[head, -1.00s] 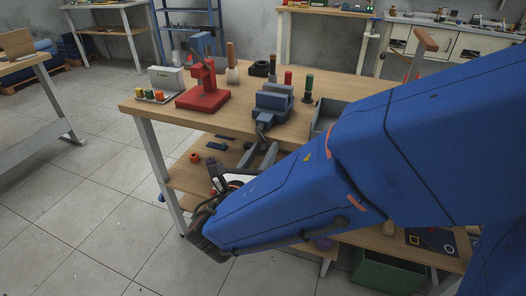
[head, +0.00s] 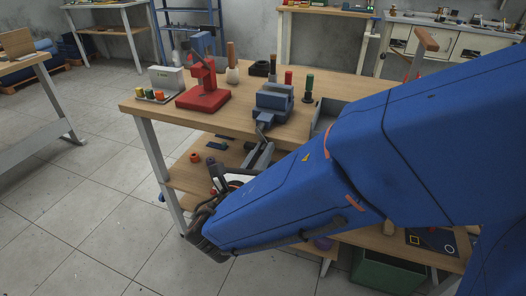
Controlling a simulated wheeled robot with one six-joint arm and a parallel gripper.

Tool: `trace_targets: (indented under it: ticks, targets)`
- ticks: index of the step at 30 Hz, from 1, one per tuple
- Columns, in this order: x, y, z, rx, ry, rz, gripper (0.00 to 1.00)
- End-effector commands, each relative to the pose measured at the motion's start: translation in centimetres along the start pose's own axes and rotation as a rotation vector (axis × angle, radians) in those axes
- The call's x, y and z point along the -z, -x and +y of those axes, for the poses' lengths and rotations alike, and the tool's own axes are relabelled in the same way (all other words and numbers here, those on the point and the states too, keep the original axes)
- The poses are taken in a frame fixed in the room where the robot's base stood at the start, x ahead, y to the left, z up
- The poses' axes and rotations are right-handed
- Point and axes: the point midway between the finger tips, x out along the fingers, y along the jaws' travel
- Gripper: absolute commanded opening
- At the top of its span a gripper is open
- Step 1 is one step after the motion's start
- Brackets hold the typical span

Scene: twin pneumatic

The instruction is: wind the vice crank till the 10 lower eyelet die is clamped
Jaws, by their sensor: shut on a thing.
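The blue-grey vice (head: 274,103) stands on the wooden workbench (head: 236,112), near its front edge. Its crank (head: 262,128) is at the vice's front, over the bench edge, only partly visible. My gripper (head: 258,142) reaches up to the crank from below the bench edge and is shut on it; the fingertips are small and partly hidden by my blue arm. I cannot make out the lower eyelet die between the vice jaws, nor whether the jaws press on anything.
A grey bin (head: 325,115) is at the right. A lower shelf (head: 190,176) holds small parts.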

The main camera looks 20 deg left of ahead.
Motion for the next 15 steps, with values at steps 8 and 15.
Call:
trace_targets:
  ticks: [8, 15]
  targets:
    - [0.1, 0.0, 0.4, 0.002, -0.1, -0.001, 0.0]
    - [0.3, 0.0, 1.3, 0.002, -0.301, -0.002, 0.0]
